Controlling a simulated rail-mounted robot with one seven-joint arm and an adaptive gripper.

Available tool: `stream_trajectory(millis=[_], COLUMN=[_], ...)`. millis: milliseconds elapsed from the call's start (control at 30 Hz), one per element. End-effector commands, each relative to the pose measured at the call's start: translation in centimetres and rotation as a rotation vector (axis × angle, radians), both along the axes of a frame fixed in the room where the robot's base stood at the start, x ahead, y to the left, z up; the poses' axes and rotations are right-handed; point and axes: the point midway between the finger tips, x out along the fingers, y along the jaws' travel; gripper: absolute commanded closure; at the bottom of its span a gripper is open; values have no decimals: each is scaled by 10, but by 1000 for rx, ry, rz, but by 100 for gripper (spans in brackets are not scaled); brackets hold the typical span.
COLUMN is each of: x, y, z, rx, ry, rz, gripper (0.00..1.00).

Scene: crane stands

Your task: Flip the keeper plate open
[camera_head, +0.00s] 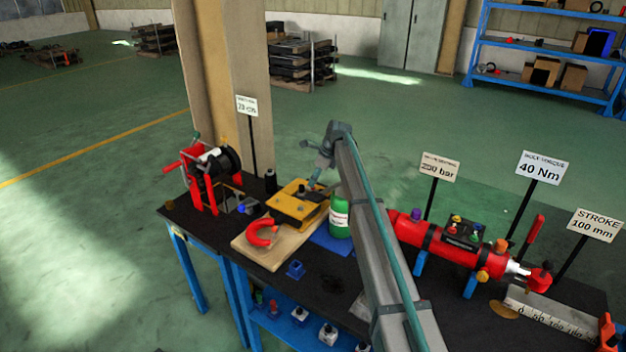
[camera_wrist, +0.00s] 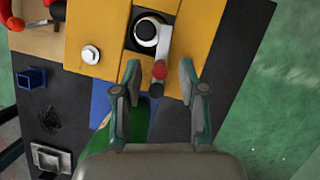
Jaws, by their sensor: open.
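A yellow block (camera_head: 293,209) sits at the back of the wooden board. In the wrist view the yellow block (camera_wrist: 95,28) has a dark recess with a round black-and-white part (camera_wrist: 146,32). A grey plate (camera_wrist: 164,42) beside that part, apparently the keeper plate, ends in a red knob (camera_wrist: 159,69) with a dark tip. My gripper (camera_wrist: 158,80) is open, with the red knob between and slightly beyond its fingertips. I cannot tell whether a finger touches it. In the head view my gripper (camera_head: 316,183) is small above the block's right side, and the plate is not clear.
A red horseshoe magnet (camera_head: 262,232) lies on the wooden board (camera_head: 258,255). A green bottle (camera_head: 340,217) stands close to my gripper on the right. A red winch (camera_head: 205,178) stands left and a red cylinder (camera_head: 435,240) right. A small blue box (camera_head: 295,269) is in front.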

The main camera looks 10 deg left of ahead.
Motion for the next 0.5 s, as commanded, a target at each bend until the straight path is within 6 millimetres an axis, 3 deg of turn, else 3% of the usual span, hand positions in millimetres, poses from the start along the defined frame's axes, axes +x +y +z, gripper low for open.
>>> stream_trajectory(millis=[200, 500], x=[1, 1], y=[6, 7], z=[-14, -17], rx=[-1, 0], ry=[0, 0], rz=[0, 1], gripper=[59, 59])
